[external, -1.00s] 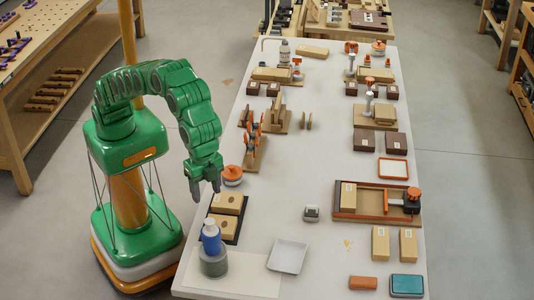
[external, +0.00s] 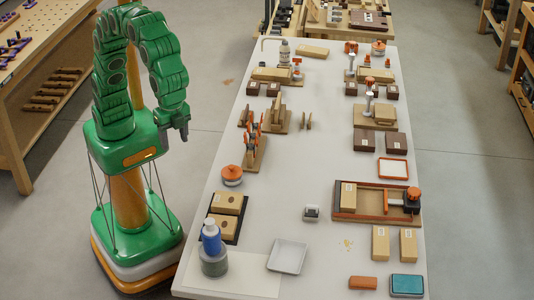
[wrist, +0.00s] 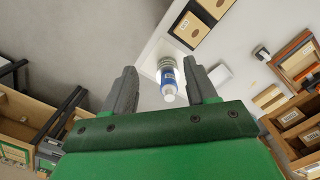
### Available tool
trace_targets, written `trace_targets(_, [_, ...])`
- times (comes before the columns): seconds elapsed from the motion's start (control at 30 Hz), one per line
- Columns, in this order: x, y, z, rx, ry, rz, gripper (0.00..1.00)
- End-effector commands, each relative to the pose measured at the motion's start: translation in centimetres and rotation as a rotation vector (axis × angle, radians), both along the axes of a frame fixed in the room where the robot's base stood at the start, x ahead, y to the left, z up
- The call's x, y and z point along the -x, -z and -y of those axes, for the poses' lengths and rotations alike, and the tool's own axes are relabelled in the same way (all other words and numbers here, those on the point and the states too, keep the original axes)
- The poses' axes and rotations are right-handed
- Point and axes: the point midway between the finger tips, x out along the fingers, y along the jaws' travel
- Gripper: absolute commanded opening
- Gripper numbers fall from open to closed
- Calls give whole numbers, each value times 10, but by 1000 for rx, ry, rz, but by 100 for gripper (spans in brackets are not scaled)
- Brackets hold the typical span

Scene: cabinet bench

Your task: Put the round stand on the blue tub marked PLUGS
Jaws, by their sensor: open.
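My gripper (external: 177,137) is open and empty, raised at the left, off the table's left edge. In the wrist view its fingers (wrist: 160,70) stand apart, with a blue bottle-like thing with a white cap (wrist: 168,82) seen beyond them. In the external view this blue thing (external: 211,240) stands upright on or in a round grey piece (external: 213,264) at the near left table corner. A round piece with an orange top (external: 232,174) stands farther back. A teal-blue box (external: 407,285) lies at the near right. No PLUGS marking is readable, so I cannot tell which is the tub or stand.
Light wooden blocks in a dark tray (external: 241,228) lie behind the blue thing. A white dish (external: 287,255) is to its right. A wooden tray with an orange clamp (external: 376,215) is at the right. The table's middle is mostly clear.

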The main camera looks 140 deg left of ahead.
Motion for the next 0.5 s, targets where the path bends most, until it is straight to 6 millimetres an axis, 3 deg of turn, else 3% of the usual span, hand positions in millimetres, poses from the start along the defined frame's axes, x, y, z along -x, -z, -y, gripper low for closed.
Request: trace_targets(0.5, [130, -1, -4, -1, 1, -30, 57])
